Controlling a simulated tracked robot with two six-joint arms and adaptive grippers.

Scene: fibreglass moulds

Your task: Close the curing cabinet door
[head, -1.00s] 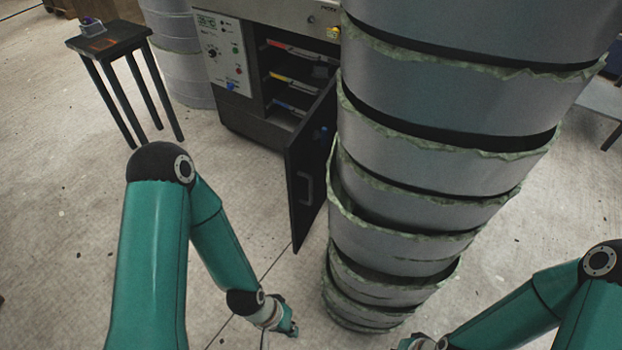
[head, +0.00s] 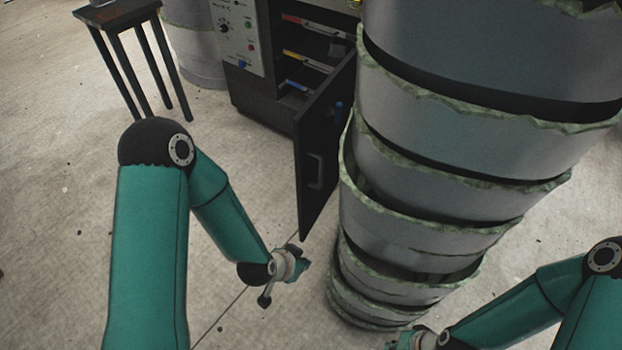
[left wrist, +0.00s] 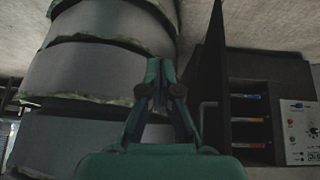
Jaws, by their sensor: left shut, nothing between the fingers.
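The curing cabinet (head: 300,18) stands at the top middle of the head view, with coloured-edged shelves inside.
A tall stack of grey moulds (head: 430,190) with ragged green rims stands close to the right of the door. A dark small table (head: 115,15) and another grey stack (head: 193,45) stand left of the cabinet. The floor (head: 250,140) before the cabinet is clear.

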